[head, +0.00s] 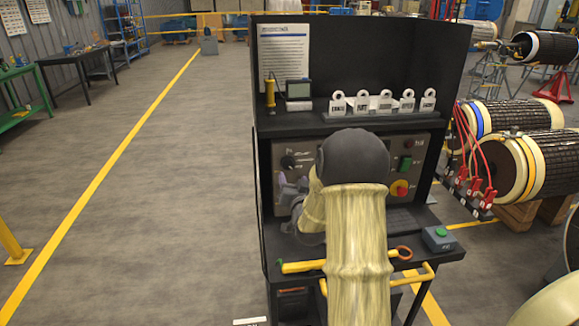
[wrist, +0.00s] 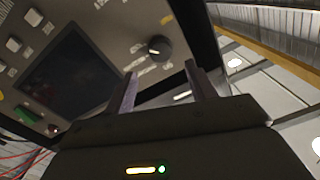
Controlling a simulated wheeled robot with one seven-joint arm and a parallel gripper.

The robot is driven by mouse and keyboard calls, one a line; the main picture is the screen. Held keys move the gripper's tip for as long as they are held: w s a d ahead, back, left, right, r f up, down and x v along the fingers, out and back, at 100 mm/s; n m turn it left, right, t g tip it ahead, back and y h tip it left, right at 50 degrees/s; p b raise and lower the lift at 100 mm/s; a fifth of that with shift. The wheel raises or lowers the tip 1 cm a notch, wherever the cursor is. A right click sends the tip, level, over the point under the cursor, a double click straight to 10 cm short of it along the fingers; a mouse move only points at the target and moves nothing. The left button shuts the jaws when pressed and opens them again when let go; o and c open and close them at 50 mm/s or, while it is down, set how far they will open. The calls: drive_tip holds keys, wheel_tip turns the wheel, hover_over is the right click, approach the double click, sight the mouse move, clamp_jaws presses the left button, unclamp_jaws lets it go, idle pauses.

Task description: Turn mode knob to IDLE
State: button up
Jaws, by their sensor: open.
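The round dark mode knob (wrist: 158,48) is on the grey control panel (wrist: 112,28) in the wrist view. It has a pale pointer mark, and small labels around it are too blurred to read. In the head view the knob (head: 288,161) shows at the panel's left side. My gripper (wrist: 162,69) is open and empty. Its two fingers point at the panel, with the knob just beyond and between the tips, apparently apart from them. In the head view my gripper (head: 291,183) is just below the knob. My arm hides the middle of the panel.
The panel also has a dark screen (wrist: 70,72), a green switch (head: 405,164) and a red-and-yellow button (head: 399,188). Labelled padlock-like tags (head: 386,103) stand on the shelf above.

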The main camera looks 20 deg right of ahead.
sight(288, 166)
drive_tip(key=p+x, duration=0.1)
drive_tip(key=x, duration=0.6)
drive_tip(key=shift+w, duration=0.2)
drive_tip(key=c, duration=1)
